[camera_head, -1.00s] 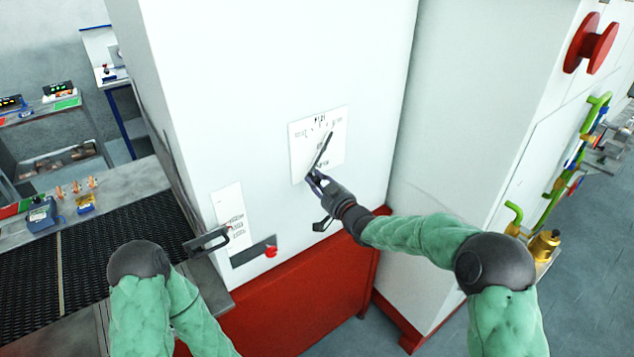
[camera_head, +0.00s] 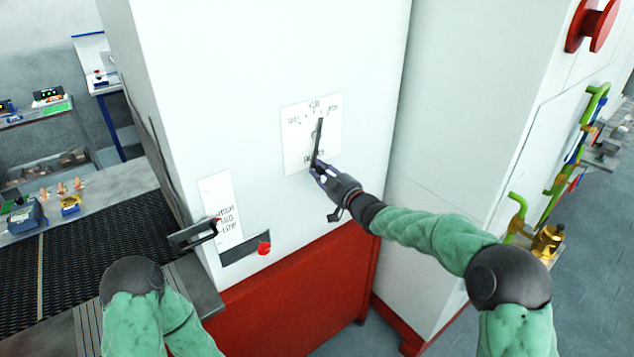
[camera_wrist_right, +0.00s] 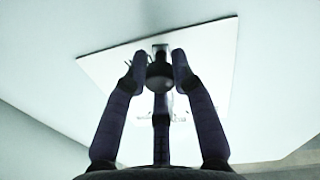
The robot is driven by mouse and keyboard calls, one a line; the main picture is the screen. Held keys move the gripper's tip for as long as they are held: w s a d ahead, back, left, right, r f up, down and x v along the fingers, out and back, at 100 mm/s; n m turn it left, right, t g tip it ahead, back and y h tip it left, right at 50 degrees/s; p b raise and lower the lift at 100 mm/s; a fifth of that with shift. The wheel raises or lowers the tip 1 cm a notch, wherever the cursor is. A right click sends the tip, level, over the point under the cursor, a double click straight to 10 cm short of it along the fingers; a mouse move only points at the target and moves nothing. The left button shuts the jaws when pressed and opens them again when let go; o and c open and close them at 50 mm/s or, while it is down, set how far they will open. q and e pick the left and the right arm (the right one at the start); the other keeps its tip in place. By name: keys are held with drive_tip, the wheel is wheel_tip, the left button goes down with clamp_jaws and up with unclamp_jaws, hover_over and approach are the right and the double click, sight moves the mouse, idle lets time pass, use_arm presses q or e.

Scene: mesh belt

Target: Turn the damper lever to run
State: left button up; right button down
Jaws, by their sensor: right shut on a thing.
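The damper lever (camera_head: 319,135) is a dark bar on a white plate (camera_head: 293,150) on the tall white cabinet. It stands nearly upright, its upper end just below the plate's top middle label. The small lettering is hard to read. My right gripper (camera_head: 317,168) is at the lever's lower end and shut on it. In the right wrist view, the fingers of my right gripper (camera_wrist_right: 159,72) close around a dark round knob (camera_wrist_right: 159,76) in front of the plate (camera_wrist_right: 205,60). My left arm shows at lower left, but its gripper is out of view.
A black mesh belt (camera_head: 100,240) runs at left. A red base (camera_head: 300,300) lies under the cabinet. Green pipes (camera_head: 550,190) are at right.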

drive_tip(key=shift+w+d+f+n+b, duration=0.35)
drive_tip(key=shift+w+d+n+b, duration=0.25)
drive_tip(key=shift+n+b, duration=0.4)
drive_tip(key=shift+s, duration=0.1)
drive_tip(key=c, duration=1)
unclamp_jaws()
drive_tip(key=shift+d+r, duration=0.1)
drive_tip(key=shift+d+r, duration=0.1)
drive_tip(key=v, duration=1.2)
